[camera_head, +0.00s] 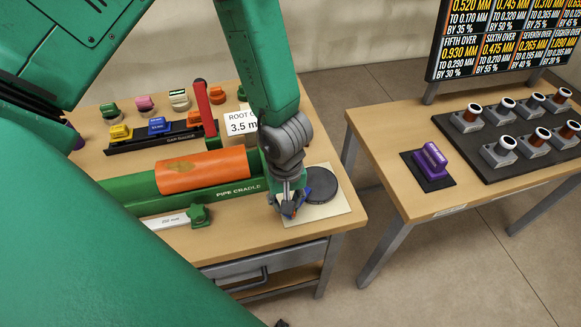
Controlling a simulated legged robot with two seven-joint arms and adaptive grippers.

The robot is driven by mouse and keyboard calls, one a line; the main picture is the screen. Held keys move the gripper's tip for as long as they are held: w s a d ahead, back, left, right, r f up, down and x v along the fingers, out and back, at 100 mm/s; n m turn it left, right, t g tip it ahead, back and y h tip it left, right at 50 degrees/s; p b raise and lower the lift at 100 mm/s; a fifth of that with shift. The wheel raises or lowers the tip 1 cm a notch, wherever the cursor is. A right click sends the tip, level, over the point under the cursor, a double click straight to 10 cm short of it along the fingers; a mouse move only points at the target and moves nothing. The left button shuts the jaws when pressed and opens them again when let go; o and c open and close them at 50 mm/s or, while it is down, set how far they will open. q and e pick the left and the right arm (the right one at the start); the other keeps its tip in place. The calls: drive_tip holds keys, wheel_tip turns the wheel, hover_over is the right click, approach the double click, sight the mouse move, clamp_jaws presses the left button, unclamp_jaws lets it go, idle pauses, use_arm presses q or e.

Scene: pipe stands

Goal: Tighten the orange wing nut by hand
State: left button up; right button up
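I cannot make out an orange wing nut for certain. A large orange pipe (202,171) lies on the green pipe cradle (238,188) on the left bench. My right gripper is not identifiable.
A rack (150,143) of coloured blocks, a red upright handle (205,108) and a "ROOT" sign (241,123) stand behind the pipe. A white 250 mm bar (168,221) lies in front. The right table holds a purple block (431,158) and several pipe stands. A floor gap separates the tables.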

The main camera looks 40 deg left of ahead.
use_arm(q)
drive_tip(key=shift+r, duration=3)
drive_tip(key=shift+r, duration=0.45)
wheel_tip(320, 180, up, 11)
drive_tip(key=shift+a, duration=0.15)
